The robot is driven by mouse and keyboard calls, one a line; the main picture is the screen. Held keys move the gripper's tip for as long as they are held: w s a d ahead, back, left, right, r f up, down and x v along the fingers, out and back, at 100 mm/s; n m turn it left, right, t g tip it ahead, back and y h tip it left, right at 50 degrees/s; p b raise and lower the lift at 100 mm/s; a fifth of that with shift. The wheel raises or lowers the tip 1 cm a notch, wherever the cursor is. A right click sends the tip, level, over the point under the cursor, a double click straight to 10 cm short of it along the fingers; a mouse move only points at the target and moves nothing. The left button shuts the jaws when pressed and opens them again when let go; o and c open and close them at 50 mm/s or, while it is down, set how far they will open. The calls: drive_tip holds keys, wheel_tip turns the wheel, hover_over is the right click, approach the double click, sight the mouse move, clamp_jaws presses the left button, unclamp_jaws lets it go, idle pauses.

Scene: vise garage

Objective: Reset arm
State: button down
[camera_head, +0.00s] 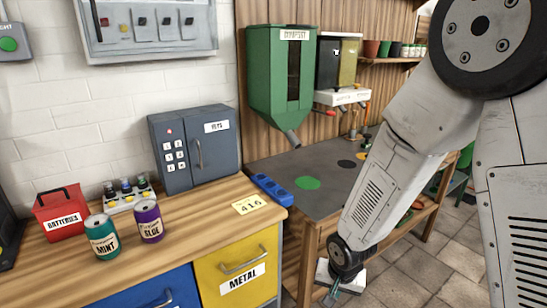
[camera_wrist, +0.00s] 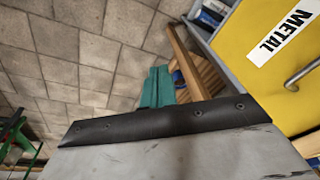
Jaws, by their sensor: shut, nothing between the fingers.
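My gripper (camera_head: 331,298) shows at the bottom of the head view, at the end of my pale grey arm, which reaches down from the upper right. It hangs below the worktop level, in front of the wooden bench and to the right of the yellow METAL drawer (camera_head: 238,275). In the wrist view my gripper's teal fingers (camera_wrist: 157,88) are together and empty, partly hidden behind the dark edge of my wrist. The yellow METAL drawer is at the upper right there (camera_wrist: 265,65).
A green dispenser (camera_head: 280,85) hangs above the bench. Paved floor (camera_wrist: 70,60) lies open.

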drive_tip(key=s+d+r+n, duration=0.1)
drive_tip(key=s+d+r, duration=0.2)
drive_tip(key=s+r, duration=0.4)
drive_tip(key=s+d+r+n, duration=0.1)
drive_tip(key=s+d+r, duration=0.3)
drive_tip(key=r, duration=0.9)
drive_tip(key=s+d+r+n, duration=0.1)
drive_tip(key=s+d+r, duration=0.3)
drive_tip(key=s+r, duration=0.6)
drive_tip(key=shift+n+g, duration=0.3)
drive_tip(key=shift+s, duration=0.1)
